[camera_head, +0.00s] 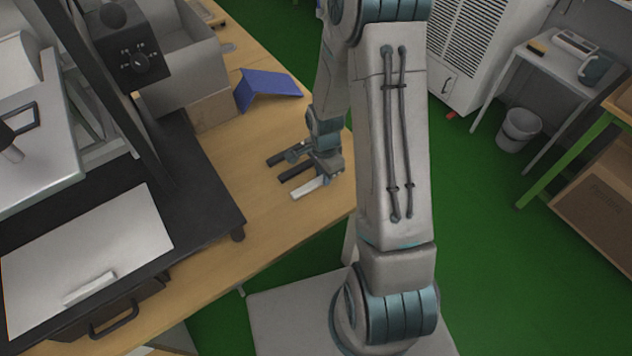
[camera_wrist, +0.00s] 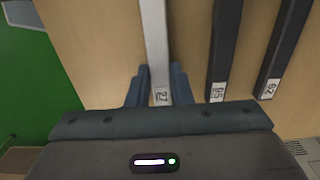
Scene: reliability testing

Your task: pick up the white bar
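The white bar (camera_head: 308,188) lies near the right edge of the wooden table in the head view. In the wrist view the white bar (camera_wrist: 154,40) runs up from my gripper (camera_wrist: 159,80), with a label reading 27 at its near end. One finger is on each side of that end, touching it or very close. I cannot tell whether the fingers press on the bar or whether it is lifted. In the head view my gripper (camera_head: 328,176) is low at the bar's right end, its fingers partly hidden.
Two dark bars (camera_wrist: 225,45) (camera_wrist: 286,45) lie beside the white bar, roughly parallel. A blue folded object (camera_head: 268,87) sits farther back on the wooden table (camera_head: 270,225). A black platform (camera_head: 190,200) with a pale panel is at left.

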